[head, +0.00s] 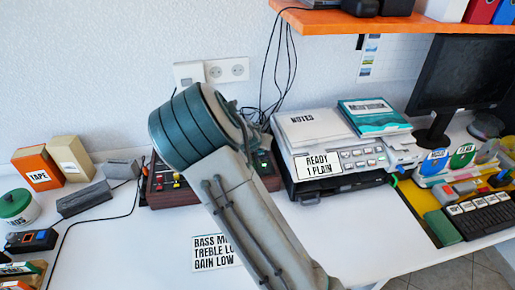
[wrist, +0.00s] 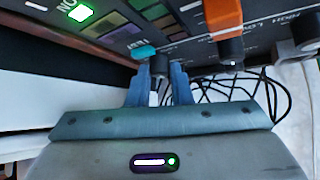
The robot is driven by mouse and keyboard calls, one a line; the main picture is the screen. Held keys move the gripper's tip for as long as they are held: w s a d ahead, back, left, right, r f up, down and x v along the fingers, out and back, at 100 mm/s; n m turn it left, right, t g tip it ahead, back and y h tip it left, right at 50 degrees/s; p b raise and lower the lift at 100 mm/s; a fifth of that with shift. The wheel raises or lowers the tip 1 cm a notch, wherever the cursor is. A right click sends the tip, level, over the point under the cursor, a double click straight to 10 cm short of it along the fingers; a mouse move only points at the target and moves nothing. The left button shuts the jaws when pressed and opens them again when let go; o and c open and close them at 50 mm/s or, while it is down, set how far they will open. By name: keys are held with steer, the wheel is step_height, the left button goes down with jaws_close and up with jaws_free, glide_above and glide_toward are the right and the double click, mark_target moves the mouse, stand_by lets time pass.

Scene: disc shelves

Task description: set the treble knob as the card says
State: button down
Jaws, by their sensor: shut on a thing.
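The dark mixer panel (head: 160,188) stands at the back of the desk, partly behind my arm. In the wrist view, my gripper (wrist: 161,76) is at the panel, its blue-grey fingers shut on a small dark knob (wrist: 158,64). The knob's label and pointer are hidden, so I cannot tell its setting or whether it is the treble one. My gripper is hidden in the head view.
A teal cap (wrist: 143,52) sits close beside the fingers. A printer (head: 345,155) stands right of the mixer; loose black cables hang behind.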

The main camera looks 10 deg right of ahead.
steer(key=shift+d+n+t+y+b, duration=0.15)
steer(key=shift+n+t+y+b, duration=0.15)
steer(key=shift+n+y+b, duration=0.65)
steer(key=shift+d+n+y+b, duration=0.1)
steer(key=shift+n+y+b, duration=0.4)
steer(key=shift+n, duration=0.35)
steer(key=shift+n+y, duration=0.35)
steer(key=shift+n, duration=0.25)
steer(key=c, duration=1.6)
jaws_free()
steer(key=shift+s, duration=0.1)
steer(key=v, duration=1.3)
steer(key=shift+s+r+b, duration=0.15)
steer(key=shift+s+b, duration=0.25)
